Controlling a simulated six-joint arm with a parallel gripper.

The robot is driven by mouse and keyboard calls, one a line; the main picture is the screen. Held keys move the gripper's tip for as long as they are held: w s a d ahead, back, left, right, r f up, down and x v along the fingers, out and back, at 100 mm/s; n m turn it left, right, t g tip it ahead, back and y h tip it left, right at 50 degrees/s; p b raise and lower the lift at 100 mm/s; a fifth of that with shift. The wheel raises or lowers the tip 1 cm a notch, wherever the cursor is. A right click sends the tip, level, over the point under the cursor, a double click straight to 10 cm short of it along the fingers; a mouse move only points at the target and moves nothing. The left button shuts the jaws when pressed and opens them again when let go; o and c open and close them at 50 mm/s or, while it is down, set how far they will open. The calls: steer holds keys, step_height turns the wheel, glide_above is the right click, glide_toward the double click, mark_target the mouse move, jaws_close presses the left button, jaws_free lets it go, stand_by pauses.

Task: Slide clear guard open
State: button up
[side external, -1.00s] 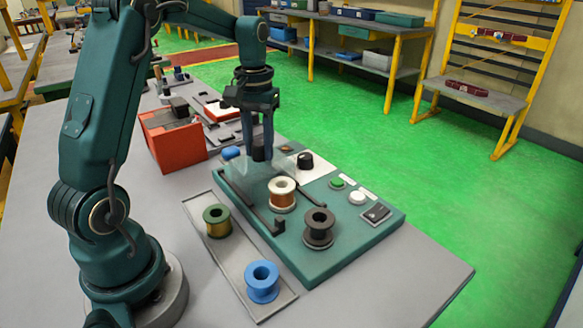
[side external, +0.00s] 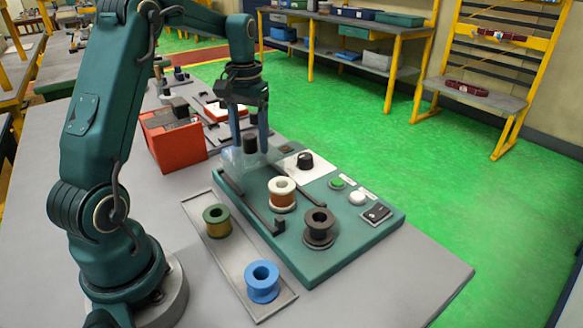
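The clear guard (side external: 240,168) is a see-through cover at the back-left end of the green machine base (side external: 345,235). A black knob (side external: 250,143) stands up on it. My gripper (side external: 249,145) is right above the guard, its two fingers pointing down on either side of the knob. The fingers look spread, with a gap to the knob. Two dark rails (side external: 262,209) run along the base from the guard toward the front. The guard's exact edges are hard to make out.
A copper-wound spool (side external: 282,195) and a black spool (side external: 319,228) stand on the base. A dial (side external: 305,161), green button (side external: 337,183), white button (side external: 357,198) and switch (side external: 376,213) are there too. Green (side external: 217,220) and blue (side external: 262,281) spools stand on a tray (side external: 230,258).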

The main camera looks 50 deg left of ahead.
steer(key=shift+r, duration=0.1)
steer(key=shift+r, duration=2.9)
steer(key=shift+d, duration=0.1)
steer(key=s+d+r+m+t, duration=0.35)
steer(key=d+r, duration=0.35)
steer(key=d, duration=0.5)
steer(key=s+d+f+m+t, duration=0.2)
steer(key=s+d+f, duration=0.4)
steer(key=s, duration=0.4)
steer(key=shift+d+f, duration=0.3)
steer(key=shift+f, duration=0.45)
